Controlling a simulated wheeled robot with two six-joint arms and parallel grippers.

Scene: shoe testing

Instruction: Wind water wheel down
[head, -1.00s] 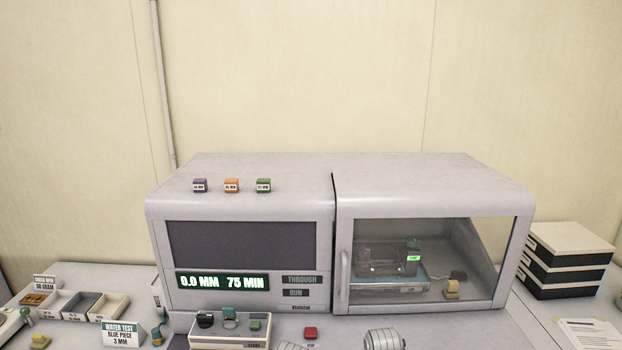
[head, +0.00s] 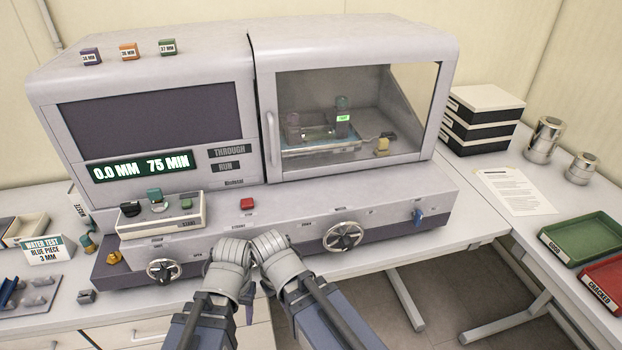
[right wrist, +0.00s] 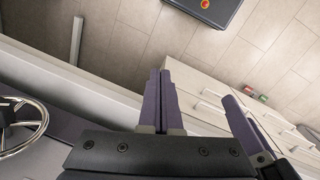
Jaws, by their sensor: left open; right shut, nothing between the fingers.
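Two spoked handwheels sit on the front of the grey test machine in the head view: a left handwheel (head: 165,271) and a right handwheel (head: 343,236). The small labels near them are too small to read, so I cannot tell which is the water wheel. My left gripper (head: 248,313) is open and hangs low in front of the machine, mostly hidden by my arm. My right gripper (right wrist: 161,73) is shut and empty in the right wrist view. A handwheel (right wrist: 20,127) shows at the left edge there, apart from the fingers.
The display (head: 142,166) reads 0.0 MM and 75 MIN. A glass-door chamber (head: 268,140) is closed. Green (head: 548,240) and red (head: 588,284) trays lie right.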

